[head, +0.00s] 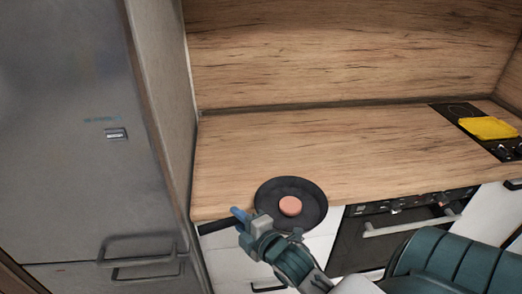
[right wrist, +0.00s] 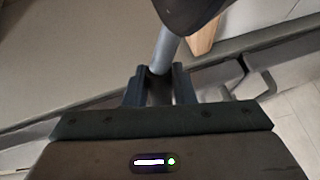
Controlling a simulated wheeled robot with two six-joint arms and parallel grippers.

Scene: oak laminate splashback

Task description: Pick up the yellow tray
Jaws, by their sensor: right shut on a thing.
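The yellow tray (head: 488,127) lies on the black hob (head: 462,112) at the far right of the worktop in the head view. My right gripper (head: 242,217) is at the worktop's front edge, far to the left of the tray. It is shut on the handle of a dark frying pan (head: 262,195). The right wrist view shows the grey handle (right wrist: 165,48) between the fingers (right wrist: 159,80), with part of the pan (right wrist: 188,12) above. A round pinkish piece (head: 290,206) lies in the pan. My left gripper is not in view.
The wooden worktop (head: 330,150) is clear between pan and hob. An oven (head: 385,235) with a bar handle is below its front edge. A tall grey fridge (head: 70,150) stands at the left, and a wooden splashback (head: 350,50) rises behind.

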